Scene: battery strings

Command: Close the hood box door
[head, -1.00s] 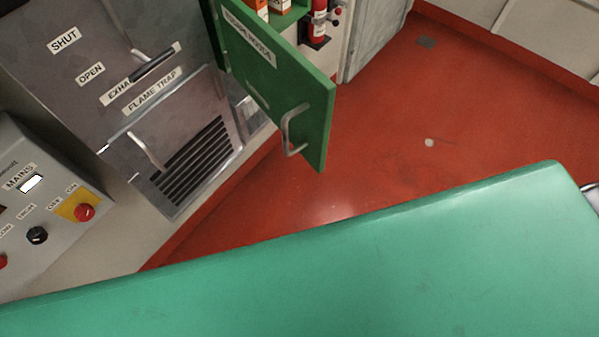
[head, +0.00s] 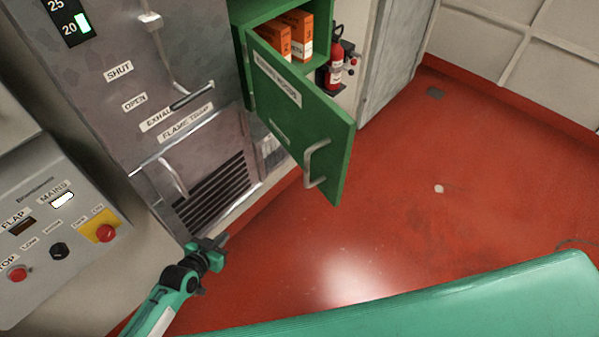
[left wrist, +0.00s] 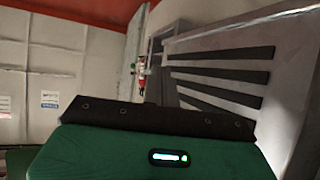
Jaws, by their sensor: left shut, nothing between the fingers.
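The green hood box door (head: 300,115) stands swung open from the green box (head: 265,12) on the wall, in the head view. It has a pale label and a silver handle (head: 308,165) near its free edge. My left gripper (head: 224,240) is shut and empty, below and to the left of the door, apart from it and near the vent grille. In the left wrist view, the green and black part at the bottom is my own gripper. The door is not clearly seen there. My right gripper is not in view.
Orange boxes (head: 300,32) sit in the green box. A red fire extinguisher (head: 337,68) hangs behind the door. A grey panel with a vent (head: 213,190) and a control box with knobs (head: 60,225) stand left. The red floor (head: 400,210) is clear.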

